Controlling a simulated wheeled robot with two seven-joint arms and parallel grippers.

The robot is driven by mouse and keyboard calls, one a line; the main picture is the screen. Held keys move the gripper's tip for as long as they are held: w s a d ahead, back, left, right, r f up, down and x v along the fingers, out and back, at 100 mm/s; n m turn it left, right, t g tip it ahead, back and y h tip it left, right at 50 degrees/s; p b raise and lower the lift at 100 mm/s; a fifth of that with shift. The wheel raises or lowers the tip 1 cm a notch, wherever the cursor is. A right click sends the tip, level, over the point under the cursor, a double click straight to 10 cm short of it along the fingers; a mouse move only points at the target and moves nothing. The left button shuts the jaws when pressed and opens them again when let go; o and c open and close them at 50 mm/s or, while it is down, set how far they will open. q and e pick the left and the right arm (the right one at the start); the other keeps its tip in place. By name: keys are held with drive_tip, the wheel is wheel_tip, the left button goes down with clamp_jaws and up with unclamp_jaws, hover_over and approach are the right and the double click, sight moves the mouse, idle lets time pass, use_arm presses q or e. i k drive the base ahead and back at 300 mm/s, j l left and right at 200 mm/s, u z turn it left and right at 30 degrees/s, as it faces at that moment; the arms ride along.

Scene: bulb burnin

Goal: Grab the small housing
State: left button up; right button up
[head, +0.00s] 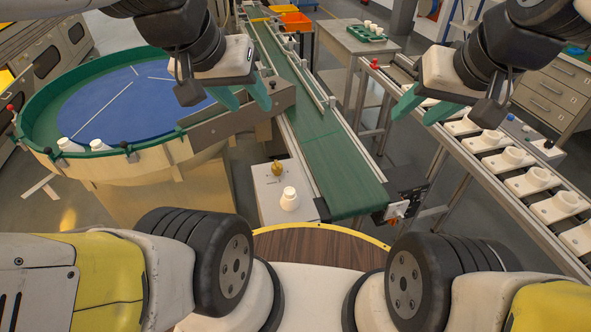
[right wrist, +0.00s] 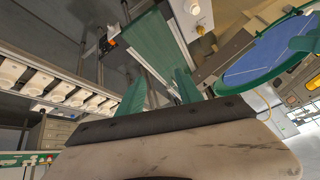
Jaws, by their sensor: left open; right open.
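A small white housing (head: 289,199) stands upright on a pale box top (head: 268,207) at the end of the green belt. It also shows at the top of the right wrist view (right wrist: 191,8). Two more white housings (head: 70,145) (head: 98,146) lie near the rim of the blue round table. My left gripper (head: 246,97) is open and empty above the belt's left side, well above and beyond the housing. My right gripper (head: 422,108) is open and empty near the right-hand rail, far from the housing; its green fingers also show in the right wrist view (right wrist: 160,88).
The green belt (head: 335,165) runs away through the middle. The blue round table (head: 130,95) with a green rim is at left. A rail with several white holders (head: 530,181) runs along the right.

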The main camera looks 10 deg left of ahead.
sight(289, 201)
drive_tip(key=j+z, duration=0.1)
drive_tip(key=j, duration=0.3)
drive_tip(key=k+j+z, duration=0.1)
drive_tip(key=j, duration=0.25)
drive_tip(key=k+j+z, duration=0.1)
drive_tip(key=j, duration=0.3)
drive_tip(key=k+j+z, duration=0.1)
drive_tip(key=j, duration=0.25)
drive_tip(key=k+j+z, duration=0.1)
drive_tip(key=j, duration=0.3)
drive_tip(key=k, duration=0.05)
